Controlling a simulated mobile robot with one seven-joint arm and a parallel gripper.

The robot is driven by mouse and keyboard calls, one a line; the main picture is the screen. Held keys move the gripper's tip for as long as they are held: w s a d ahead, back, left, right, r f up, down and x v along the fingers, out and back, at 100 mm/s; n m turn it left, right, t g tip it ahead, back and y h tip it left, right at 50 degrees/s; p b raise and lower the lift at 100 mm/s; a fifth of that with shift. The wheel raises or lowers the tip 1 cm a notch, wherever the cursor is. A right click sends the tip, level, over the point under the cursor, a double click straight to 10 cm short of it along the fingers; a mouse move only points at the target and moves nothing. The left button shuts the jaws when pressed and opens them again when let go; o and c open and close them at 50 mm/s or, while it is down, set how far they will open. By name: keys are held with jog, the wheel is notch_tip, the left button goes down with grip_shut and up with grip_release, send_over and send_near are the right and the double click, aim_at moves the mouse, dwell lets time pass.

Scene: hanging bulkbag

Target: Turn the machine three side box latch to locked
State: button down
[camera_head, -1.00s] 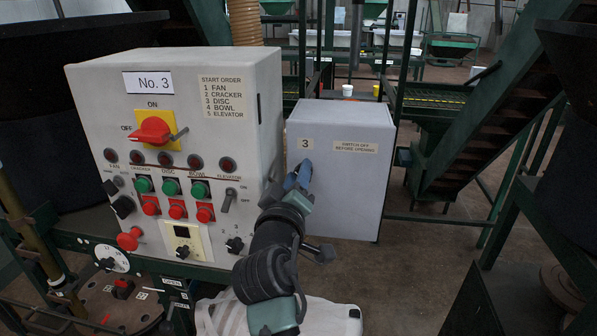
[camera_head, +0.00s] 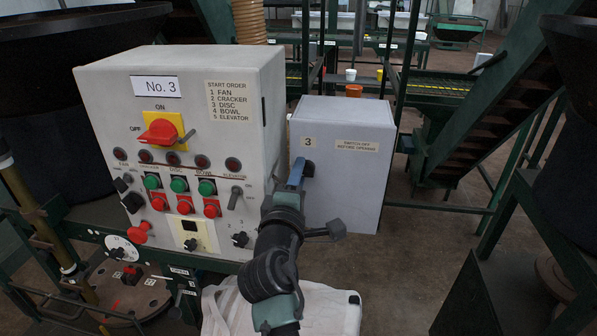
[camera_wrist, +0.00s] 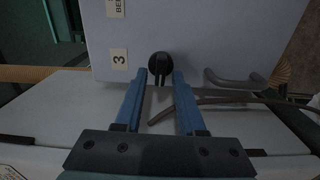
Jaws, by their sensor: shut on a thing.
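The machine three side box (camera_head: 345,185) is a grey box with a "3" label and a "switch off before opening" label, to the right of the No. 3 control panel. Its latch (camera_head: 309,168) is a small dark knob below the "3" label, partly hidden by my fingers. In the wrist view the latch (camera_wrist: 160,66) is a round black knob with a bar across it. My gripper (camera_head: 300,168) has blue fingers, one on each side of the knob, shut on it. The wrist view also shows my gripper (camera_wrist: 159,80) at the knob. The latch's locked or unlocked marks cannot be seen.
The No. 3 control panel (camera_head: 180,100), with a red rotary switch and several buttons, stands close left of my arm. A white sack-like surface (camera_head: 330,312) lies below. Green stairs (camera_head: 480,130) rise at the right. Bare floor shows right of the side box.

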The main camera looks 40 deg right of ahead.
dwell(0.3)
jog(key=c, duration=0.9)
grip_release()
jog(key=b+v, duration=0.4)
jog(key=v, duration=0.9)
jog(key=shift+w+a+b, duration=0.1)
jog(key=shift+b, duration=0.2)
